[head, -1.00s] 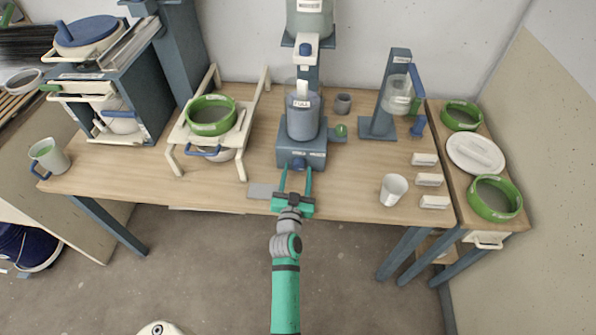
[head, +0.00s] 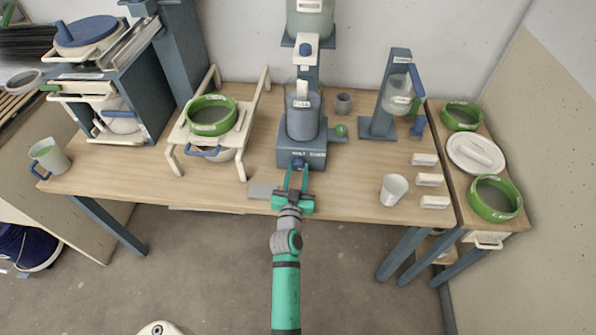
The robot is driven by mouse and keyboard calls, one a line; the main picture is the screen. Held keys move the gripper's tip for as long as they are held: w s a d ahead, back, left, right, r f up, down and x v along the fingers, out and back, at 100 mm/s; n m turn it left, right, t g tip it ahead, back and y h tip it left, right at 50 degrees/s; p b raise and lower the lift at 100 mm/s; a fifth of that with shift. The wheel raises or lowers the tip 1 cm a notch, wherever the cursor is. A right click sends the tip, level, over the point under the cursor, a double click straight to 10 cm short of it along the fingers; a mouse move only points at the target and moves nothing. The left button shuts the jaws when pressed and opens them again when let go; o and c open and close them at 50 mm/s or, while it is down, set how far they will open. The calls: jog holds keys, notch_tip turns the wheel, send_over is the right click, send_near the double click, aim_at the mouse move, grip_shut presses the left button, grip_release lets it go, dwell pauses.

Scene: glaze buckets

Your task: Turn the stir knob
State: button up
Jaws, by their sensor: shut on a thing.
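The stir knob (head: 298,164) is a small dark blue knob on the front of the blue-grey stirring machine (head: 288,152) at the middle of the table. A grey-blue bucket (head: 302,122) with a white label stands on that machine. My gripper (head: 298,167) reaches in from the front edge of the table, with its thin green fingers on either side of the knob. It is shut on the knob. The fingers hide part of the knob, and its turned angle is too small to tell.
A white cup (head: 393,190) and several white labelled blocks (head: 429,180) stand to the right. A green knob (head: 341,131) sticks out at the machine's right. A cream rack (head: 173,160) with a green-rimmed sieve (head: 210,115) stands left. A grey plate (head: 261,191) lies by the front edge.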

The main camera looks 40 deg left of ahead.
jog(key=shift+d+n, duration=0.1)
jog(key=shift+n, duration=2.5)
jog(key=o, duration=1)
jog(key=shift+o, duration=0.2)
jog(key=v, duration=1)
jog(key=shift+s+d+f, duration=0.1)
jog(key=shift+s+d, duration=0.1)
jog(key=shift+s, duration=0.1)
